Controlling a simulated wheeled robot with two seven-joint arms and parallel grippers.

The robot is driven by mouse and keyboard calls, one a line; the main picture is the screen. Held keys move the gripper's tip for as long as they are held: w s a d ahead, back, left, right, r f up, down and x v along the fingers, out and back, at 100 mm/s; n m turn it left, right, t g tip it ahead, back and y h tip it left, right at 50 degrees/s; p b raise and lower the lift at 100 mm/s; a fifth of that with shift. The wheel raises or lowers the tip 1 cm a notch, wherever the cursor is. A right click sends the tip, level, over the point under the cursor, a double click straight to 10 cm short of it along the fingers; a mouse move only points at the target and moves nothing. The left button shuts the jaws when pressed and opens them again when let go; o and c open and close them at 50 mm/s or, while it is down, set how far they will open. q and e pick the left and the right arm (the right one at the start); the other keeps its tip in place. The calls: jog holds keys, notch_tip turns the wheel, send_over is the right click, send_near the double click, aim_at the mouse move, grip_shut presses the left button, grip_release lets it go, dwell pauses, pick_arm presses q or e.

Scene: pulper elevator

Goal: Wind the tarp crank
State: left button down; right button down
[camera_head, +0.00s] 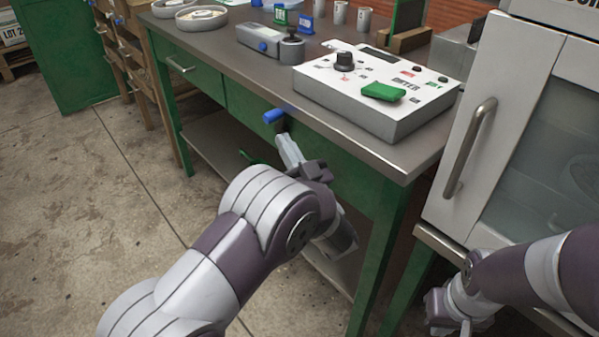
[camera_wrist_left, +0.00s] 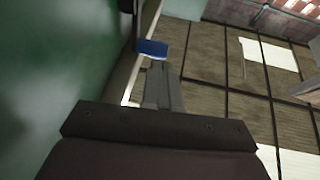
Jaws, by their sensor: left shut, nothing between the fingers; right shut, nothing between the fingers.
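A crank with a blue knob (camera_head: 273,116) juts out from the green front of the workbench, just under the top's edge. In the left wrist view the blue knob (camera_wrist_left: 152,48) shows just beyond the fingertips. My left gripper (camera_head: 285,143) is shut and empty just below the knob; it also shows in the left wrist view (camera_wrist_left: 160,75). Whether the fingers touch the knob or crank arm cannot be told. Much of the crank is hidden. My right gripper (camera_head: 440,310) is shut and empty at the lower right, in front of the cabinet.
The green workbench (camera_head: 230,48) carries a white control box (camera_head: 375,92) with a dial, a grey device (camera_head: 262,40), round trays and cups. A white cabinet with a metal handle (camera_head: 470,145) stands at the right. Open concrete floor (camera_head: 90,200) lies at the left.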

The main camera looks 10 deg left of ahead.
aim_at(272, 121)
pick_arm(q)
jog(key=x, duration=0.3)
jog(key=shift+w+a, duration=0.1)
jog(key=shift+w, duration=0.1)
jog(key=r+p, duration=0.1)
jog(key=g+h+p, duration=0.1)
jog(key=p, duration=0.1)
jog(key=shift+w+a+r, duration=0.2)
jog(key=shift+r, duration=0.2)
jog(key=shift+a+p, duration=0.15)
jog(key=shift+p, duration=0.35)
jog(key=shift+w+a+f, duration=0.1)
jog(key=shift+w, duration=0.05)
jog(key=shift+f, duration=0.1)
